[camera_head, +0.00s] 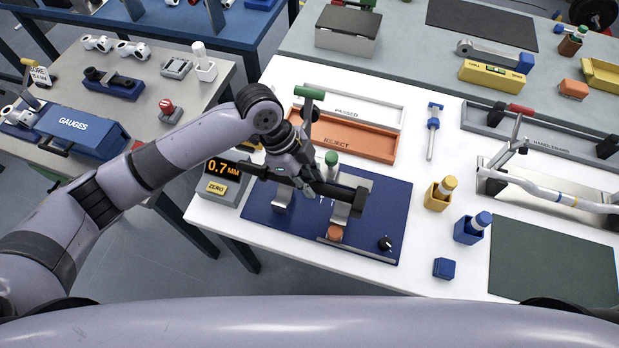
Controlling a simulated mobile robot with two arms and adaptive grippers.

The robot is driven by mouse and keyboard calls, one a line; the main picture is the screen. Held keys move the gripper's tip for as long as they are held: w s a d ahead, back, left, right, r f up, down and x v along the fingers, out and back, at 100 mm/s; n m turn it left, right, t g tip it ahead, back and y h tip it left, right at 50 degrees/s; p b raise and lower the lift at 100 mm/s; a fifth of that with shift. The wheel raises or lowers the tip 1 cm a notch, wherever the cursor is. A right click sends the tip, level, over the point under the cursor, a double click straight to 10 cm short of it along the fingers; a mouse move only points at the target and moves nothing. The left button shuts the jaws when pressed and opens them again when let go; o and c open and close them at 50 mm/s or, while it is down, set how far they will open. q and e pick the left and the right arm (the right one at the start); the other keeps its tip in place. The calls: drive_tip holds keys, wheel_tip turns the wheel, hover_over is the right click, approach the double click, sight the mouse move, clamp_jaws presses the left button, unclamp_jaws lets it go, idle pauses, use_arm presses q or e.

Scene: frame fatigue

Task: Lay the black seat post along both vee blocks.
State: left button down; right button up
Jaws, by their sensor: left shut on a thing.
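The black seat post (338,192) lies lengthwise over the blue mat (377,215), its thick head end (359,202) to the right. My left gripper (309,184) comes down from above and is shut on the post near its middle. One silvery vee block (282,198) is under the post's left part. The other vee block (341,213) is under its right part, near the head. I cannot tell whether the post touches the blocks or is just above them. My right gripper is out of view.
A gauge reading 0.7 mm (222,168) stands left of the mat. A green-topped post (331,160) and an orange knob (335,233) are close to the blocks. The orange REJECT tray (375,147) lies behind. Yellow (436,198) and blue (468,231) holders stand right.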

use_arm(q)
wheel_tip(320, 180, down, 2)
drive_tip(key=shift+s+f+b, duration=0.1)
drive_tip(key=shift+f+b, duration=0.05)
drive_tip(key=shift+b, duration=0.55)
wheel_tip(320, 180, down, 4)
drive_tip(key=shift+f+b, duration=0.15)
drive_tip(key=shift+b, duration=1.05)
drive_tip(key=shift+f+b, duration=0.5)
drive_tip(key=shift+f, duration=0.6)
drive_tip(key=shift+f+b, duration=0.3)
drive_tip(key=shift+f, duration=0.25)
drive_tip(key=c, duration=1.3)
unclamp_jaws()
